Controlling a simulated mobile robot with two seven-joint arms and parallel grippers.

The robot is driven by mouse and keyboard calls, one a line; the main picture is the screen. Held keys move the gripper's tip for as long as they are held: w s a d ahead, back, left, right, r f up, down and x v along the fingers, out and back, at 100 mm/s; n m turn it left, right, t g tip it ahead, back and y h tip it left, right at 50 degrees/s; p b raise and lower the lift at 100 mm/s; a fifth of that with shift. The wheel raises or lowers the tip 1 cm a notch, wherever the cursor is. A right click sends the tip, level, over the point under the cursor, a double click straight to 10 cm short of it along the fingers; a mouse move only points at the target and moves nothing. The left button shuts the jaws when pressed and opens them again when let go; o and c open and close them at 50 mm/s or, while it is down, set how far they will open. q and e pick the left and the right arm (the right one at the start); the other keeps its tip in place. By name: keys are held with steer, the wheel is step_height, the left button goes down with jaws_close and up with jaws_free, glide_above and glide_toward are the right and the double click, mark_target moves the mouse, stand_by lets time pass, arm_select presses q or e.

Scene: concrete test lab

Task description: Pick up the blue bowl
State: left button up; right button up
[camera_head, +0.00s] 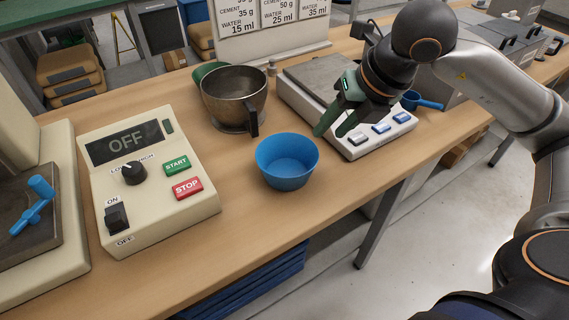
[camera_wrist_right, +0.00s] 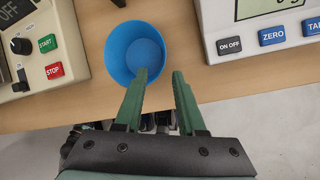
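The blue bowl (camera_head: 287,163) stands upright and empty on the wooden table, near its front edge. It also shows in the right wrist view (camera_wrist_right: 128,48), just beyond and left of the fingertips. My right gripper (camera_head: 332,128) has green fingers. It is above the table to the right of the bowl, in front of the scale. In the right wrist view the gripper (camera_wrist_right: 160,76) is open with nothing between its fingers. One fingertip overlaps the bowl's rim in that picture; I cannot tell whether it touches. My left gripper is not in view.
A metal mixing bowl (camera_head: 225,92) stands behind the blue bowl. A control box (camera_head: 150,185) with START and STOP buttons is at left. A scale (camera_head: 365,138) is at right, with a blue scoop (camera_head: 424,104) beyond it. Bare table lies around the blue bowl.

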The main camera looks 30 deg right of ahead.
mark_target(316, 150)
steer(key=x, duration=1)
steer(key=shift+s+d+f+b, duration=0.1)
steer(key=shift+s+d+b, duration=0.05)
steer(key=shift+d+b, duration=0.15)
jaws_close()
stand_by(1.0)
